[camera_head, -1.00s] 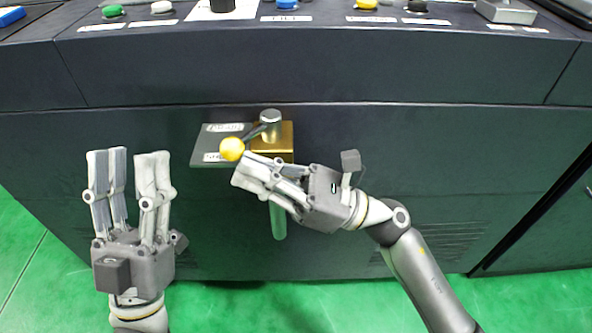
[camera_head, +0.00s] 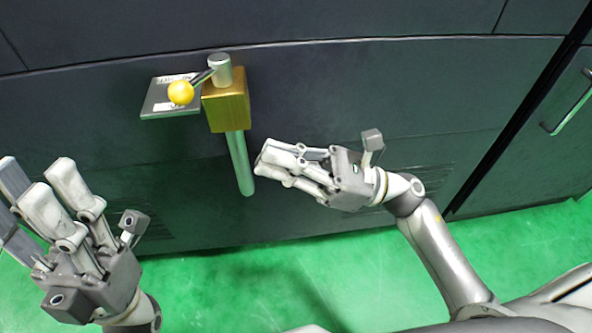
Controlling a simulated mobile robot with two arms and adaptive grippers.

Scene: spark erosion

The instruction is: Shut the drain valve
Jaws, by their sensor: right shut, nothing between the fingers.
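The drain valve is a brass block (camera_head: 226,108) on the dark machine front, with a steel stem (camera_head: 220,70) on top. Its short lever points left and a little toward me, ending in a yellow ball knob (camera_head: 180,92). Behind the knob is a grey plate (camera_head: 150,104) with two white labels, partly covered and too small to read. A pipe (camera_head: 240,163) hangs below the block. My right gripper (camera_head: 262,165) is shut and empty, right of the pipe's lower end and apart from the knob. My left gripper (camera_head: 38,182) is open and empty at the lower left.
The dark machine front (camera_head: 350,85) fills the upper view, with vent slots low on the right. A door with a metal handle (camera_head: 568,103) is at the far right. The green floor (camera_head: 230,285) below is clear.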

